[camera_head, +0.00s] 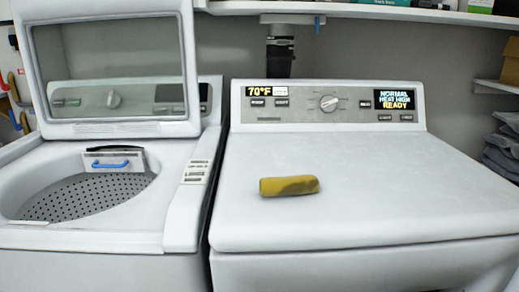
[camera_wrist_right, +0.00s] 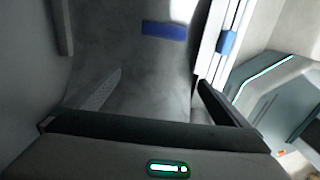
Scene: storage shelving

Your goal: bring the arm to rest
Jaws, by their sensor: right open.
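My right gripper (camera_wrist_right: 160,78) shows in the right wrist view, its two fingers spread wide apart with nothing between them. It does not show in the head view, so I cannot place it exactly against the machines. My left gripper is in neither view. No arm shows in the head view.
A yellow-brown cylinder (camera_head: 289,186) lies on the closed white dryer (camera_head: 350,215). The washer (camera_head: 180,205) at left has its lid (camera_head: 115,60) raised. A shelf (camera_head: 380,11) runs above; folded dark cloth (camera_head: 503,145) is at right. In the wrist view, a blue strip (camera_wrist_right: 164,30) lies beyond the fingers.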

